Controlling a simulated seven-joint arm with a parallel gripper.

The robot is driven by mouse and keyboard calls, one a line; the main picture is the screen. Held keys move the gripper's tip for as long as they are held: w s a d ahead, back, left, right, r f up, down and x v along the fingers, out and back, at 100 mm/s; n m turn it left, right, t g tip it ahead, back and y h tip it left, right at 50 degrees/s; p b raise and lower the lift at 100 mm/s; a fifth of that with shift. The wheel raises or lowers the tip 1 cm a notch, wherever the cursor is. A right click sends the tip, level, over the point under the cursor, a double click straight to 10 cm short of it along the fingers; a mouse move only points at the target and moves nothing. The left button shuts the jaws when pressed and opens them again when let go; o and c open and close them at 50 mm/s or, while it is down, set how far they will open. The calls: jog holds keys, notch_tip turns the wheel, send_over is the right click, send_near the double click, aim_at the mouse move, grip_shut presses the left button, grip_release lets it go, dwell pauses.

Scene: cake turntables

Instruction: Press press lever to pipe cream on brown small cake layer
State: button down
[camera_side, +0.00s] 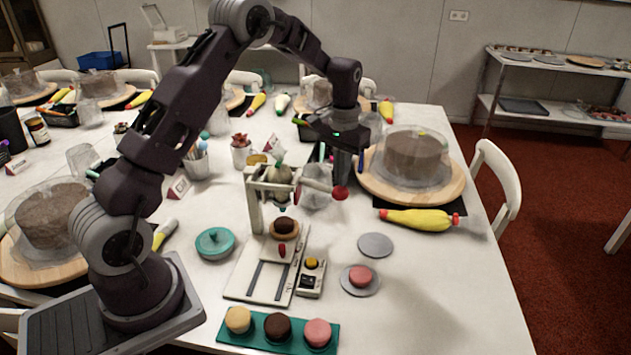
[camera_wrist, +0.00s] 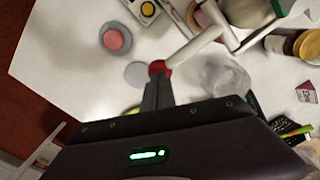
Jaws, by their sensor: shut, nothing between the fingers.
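The cream press (camera_side: 270,195) stands in the middle of the table. Its pale press lever (camera_side: 317,187) sticks out to the right and ends in a red knob (camera_side: 340,193). In the wrist view the lever (camera_wrist: 195,45) runs to the red knob (camera_wrist: 160,67). My gripper (camera_side: 343,172) is shut and empty, pointing down just above the knob. In the wrist view the fingertips (camera_wrist: 158,82) overlap the knob's edge; I cannot tell whether they touch. A brown small cake layer (camera_side: 284,225) sits under the press nozzle. Another brown one (camera_side: 277,328) is on the teal tray.
The teal tray (camera_side: 226,329) also holds a yellow and a pink cake. A pink cake (camera_side: 361,275) sits on a grey disc beside a small button box (camera_side: 311,278). A covered cake (camera_side: 413,155) stands right of my gripper. The table's front right is clear.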

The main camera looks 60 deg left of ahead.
aim_at(340, 188)
jog(key=shift+f, duration=2.4)
dwell(0.6)
dwell(4.2)
notch_tip(340, 188, up, 9)
dwell(0.3)
